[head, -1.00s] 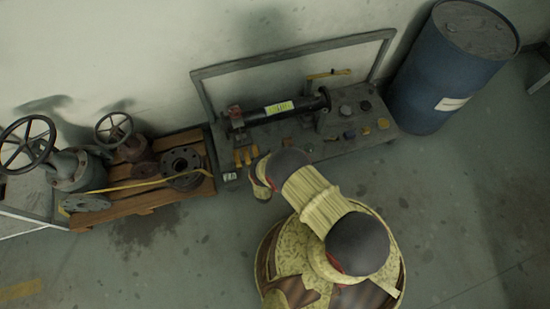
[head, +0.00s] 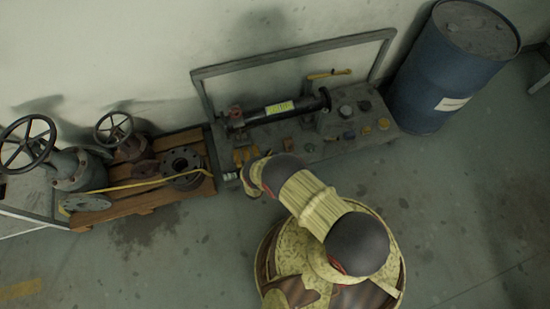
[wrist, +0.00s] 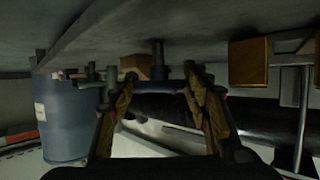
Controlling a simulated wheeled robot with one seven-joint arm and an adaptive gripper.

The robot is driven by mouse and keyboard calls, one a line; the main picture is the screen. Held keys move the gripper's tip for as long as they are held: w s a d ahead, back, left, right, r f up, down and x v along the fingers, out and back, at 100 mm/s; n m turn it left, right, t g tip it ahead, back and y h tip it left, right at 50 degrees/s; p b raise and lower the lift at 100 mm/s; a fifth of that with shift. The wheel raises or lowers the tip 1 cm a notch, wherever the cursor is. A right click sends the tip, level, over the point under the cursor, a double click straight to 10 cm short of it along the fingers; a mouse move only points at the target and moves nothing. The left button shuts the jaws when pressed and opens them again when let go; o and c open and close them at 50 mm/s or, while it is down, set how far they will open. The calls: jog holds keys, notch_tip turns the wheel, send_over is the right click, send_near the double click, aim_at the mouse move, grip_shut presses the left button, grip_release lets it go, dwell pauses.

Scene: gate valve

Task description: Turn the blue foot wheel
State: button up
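My gripper (wrist: 160,115) shows in the wrist view with its two fingers apart. Between them, apparently farther off, a dark bluish bar-like piece (wrist: 170,86) sits on a short stem; I cannot tell whether it is the blue foot wheel seen edge-on. No contact with the fingers is clear. In the head view a small dark bluish knob (head: 348,135) sits on the right part of the grey bench (head: 312,150); I cannot tell if it is a wheel. My arm hides the gripper there, near the bench's front left.
A blue barrel (head: 445,75) stands right. Handwheel valves (head: 75,165) stand on a wooden pallet (head: 140,205) left.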

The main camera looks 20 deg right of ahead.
jog(key=o, duration=0.4)
jog(key=v, duration=1.2)
dwell(0.4)
